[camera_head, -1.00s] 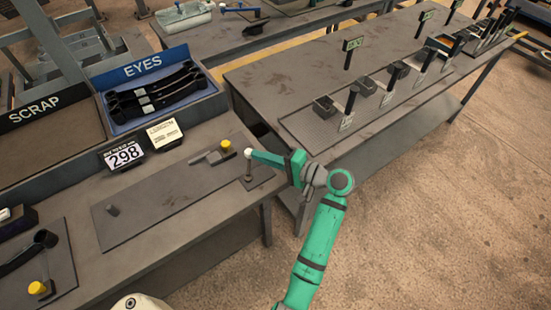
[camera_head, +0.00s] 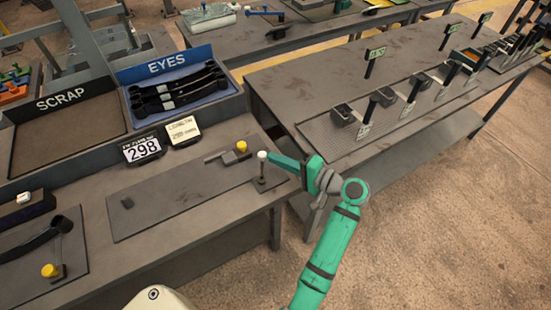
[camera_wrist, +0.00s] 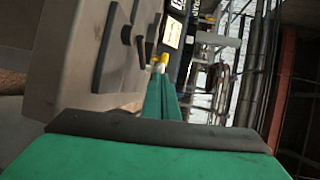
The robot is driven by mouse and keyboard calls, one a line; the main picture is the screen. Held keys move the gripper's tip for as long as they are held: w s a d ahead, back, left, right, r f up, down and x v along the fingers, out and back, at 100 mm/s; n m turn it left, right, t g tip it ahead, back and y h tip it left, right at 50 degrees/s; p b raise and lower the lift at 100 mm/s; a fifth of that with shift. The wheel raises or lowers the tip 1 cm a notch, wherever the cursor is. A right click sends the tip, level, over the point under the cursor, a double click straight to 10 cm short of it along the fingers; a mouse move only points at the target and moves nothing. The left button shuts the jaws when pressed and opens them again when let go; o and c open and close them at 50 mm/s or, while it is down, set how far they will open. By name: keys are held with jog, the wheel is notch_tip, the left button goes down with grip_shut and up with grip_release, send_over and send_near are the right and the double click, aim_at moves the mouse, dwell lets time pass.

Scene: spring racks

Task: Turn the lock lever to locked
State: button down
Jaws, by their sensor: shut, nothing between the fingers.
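A lever with a white knob (camera_head: 262,155) stands roughly upright on a small base at the right end of a dark fixture plate (camera_head: 165,202) on the near bench. My gripper (camera_head: 270,158) is green and shut, with nothing in it. Its tip is right beside the white knob, on the knob's right; I cannot tell whether they touch. In the wrist view the shut fingers (camera_wrist: 161,80) point at the white knob (camera_wrist: 158,67), with a yellow knob (camera_wrist: 164,58) just beyond. That yellow knob (camera_head: 241,147) tops a grey clamp on the plate. No lock marking is readable.
Behind the plate are a 298 display (camera_head: 142,148), a blue EYES tray (camera_head: 130,76) with black springs and a SCRAP tray (camera_head: 65,106). A second bench (camera_head: 300,92) with a row of posts and small bins stands to the right. Floor (camera_head: 440,230) is open at front right.

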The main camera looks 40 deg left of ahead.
jog(key=w+d+r, duration=0.2)
jog(key=d, duration=1.1)
jog(key=shift+w, duration=0.25)
jog(key=shift+a, duration=0.1)
